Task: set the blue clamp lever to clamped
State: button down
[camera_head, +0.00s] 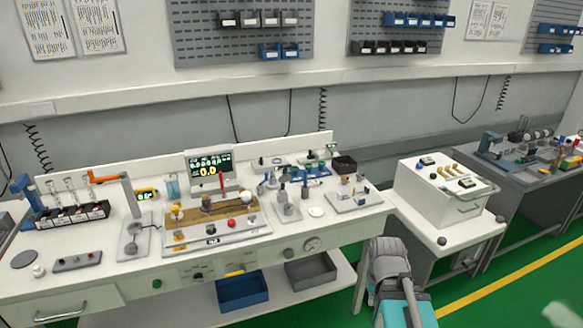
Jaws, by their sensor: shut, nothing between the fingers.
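I cannot single out the blue clamp lever for certain at this size. Small blue parts (311,171) stand on the right half of the long white bench (120,275), behind a few grey fittings. A blue upright stand (27,190) is at the bench's left end, beside a black rack. Another blue fixture (489,141) is on the grey bench far to the right. Whether any lever is clamped cannot be made out. My arm rises at the bottom right, in front of the gap beside the white bench; my gripper is not in view.
A lit display (210,166) stands mid-bench behind a wooden board (207,215) with knobs. A white box (438,190) with switches stands on a lower white table. Blue (242,291) and grey (310,271) bins sit on the shelf below. Green floor is clear at right.

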aim_at(260, 187)
jog(key=u, duration=0.15)
jog(key=i, duration=1.35)
jog(key=u, duration=0.15)
